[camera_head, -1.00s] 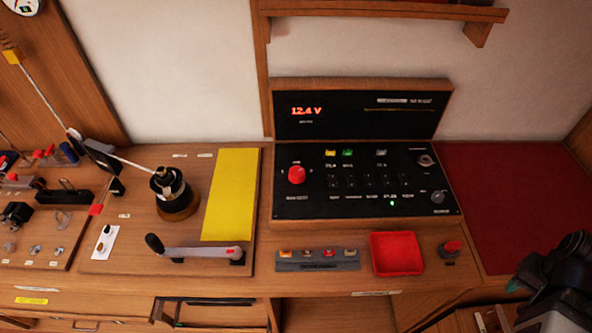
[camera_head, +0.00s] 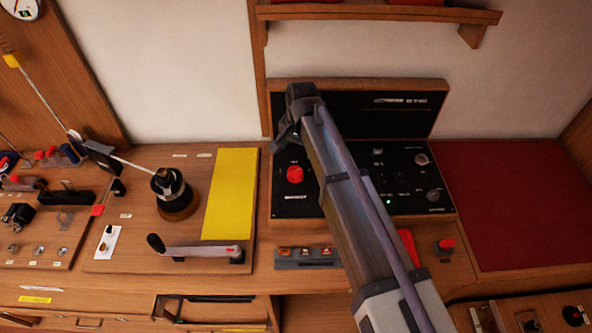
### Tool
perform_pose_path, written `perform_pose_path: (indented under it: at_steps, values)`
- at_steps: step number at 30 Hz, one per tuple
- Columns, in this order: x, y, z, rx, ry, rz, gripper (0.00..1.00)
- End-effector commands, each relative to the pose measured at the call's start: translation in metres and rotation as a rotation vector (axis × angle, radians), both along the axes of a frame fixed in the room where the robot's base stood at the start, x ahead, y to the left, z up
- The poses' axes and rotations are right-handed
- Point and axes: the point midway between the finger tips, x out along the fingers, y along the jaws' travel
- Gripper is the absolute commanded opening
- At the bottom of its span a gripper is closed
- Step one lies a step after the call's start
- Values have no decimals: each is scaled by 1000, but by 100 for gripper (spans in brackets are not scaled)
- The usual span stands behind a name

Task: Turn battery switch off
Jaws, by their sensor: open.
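A black switch panel (camera_head: 283,205) stands on the wooden bench against the wall. A round red rotary knob (camera_head: 295,174), which looks like the battery switch, sits at its left; the labels are too small to read and its setting is unclear. My gripper (camera_head: 287,141) is at the far end of my arm, above and just beyond the red knob in the picture, apart from it. It is open and appears empty; its fingers are small and dark against the panel. My arm hides the 12.4 V display and the middle switches.
A winch (camera_head: 174,195) and its crank handle (camera_head: 200,252) are left of the panel, beside a yellow mat (camera_head: 230,195). A fuse strip (camera_head: 300,257), a partly hidden red tray (camera_head: 408,246) and a small red-topped switch (camera_head: 445,245) lie in front. A wooden shelf (camera_head: 370,13) hangs above.

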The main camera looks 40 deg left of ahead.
Motion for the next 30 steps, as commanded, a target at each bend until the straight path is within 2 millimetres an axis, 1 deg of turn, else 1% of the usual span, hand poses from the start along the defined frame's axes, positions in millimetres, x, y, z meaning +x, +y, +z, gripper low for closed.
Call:
perform_pose_path:
  at_steps: [4,7,11,15,18,21,29,30]
  values:
    - [0,0,-8,0,0,1,77]
    - [0,0,-23,-1,0,2,77]
    - [0,1,-52,-1,0,2,77]
    - [-1,3,-86,-1,0,2,77]
    - [-1,4,-104,-1,0,2,77]
    - [-2,5,-111,-1,0,2,77]
    - [-2,5,-108,-1,0,3,77]
    - [-2,5,-108,-1,0,3,73]
